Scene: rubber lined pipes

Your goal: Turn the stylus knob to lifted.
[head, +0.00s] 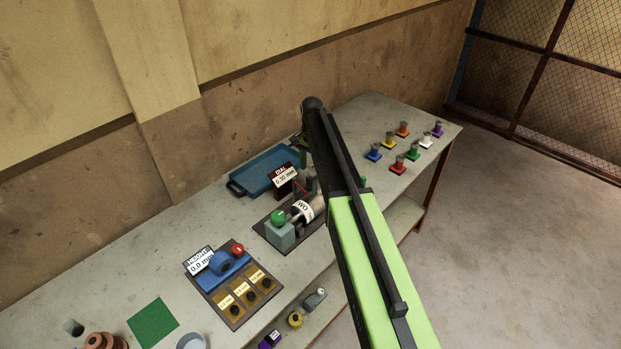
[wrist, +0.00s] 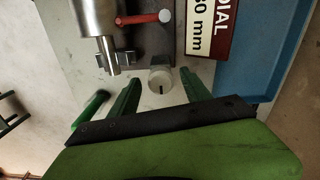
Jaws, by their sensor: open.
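A small pale round knob (wrist: 160,80) with a dark mark on its face shows in the wrist view, and it looks like the stylus knob. My gripper (wrist: 159,77) is open, with one green finger on each side of the knob in the picture. I cannot tell whether the fingers touch it. The dial sign (wrist: 208,28) reads "DIAL" and stands to the right of the knob; it also shows in the head view (head: 286,180). In the head view my arm hides the knob and most of my gripper.
A metal cylinder (wrist: 97,20) and a red rod (wrist: 145,18) lie close to the knob. A green rod (wrist: 90,108) is to its left. A blue tray (head: 265,172) lies behind the dial. Several coloured pegs (head: 397,168) stand at the table's right end.

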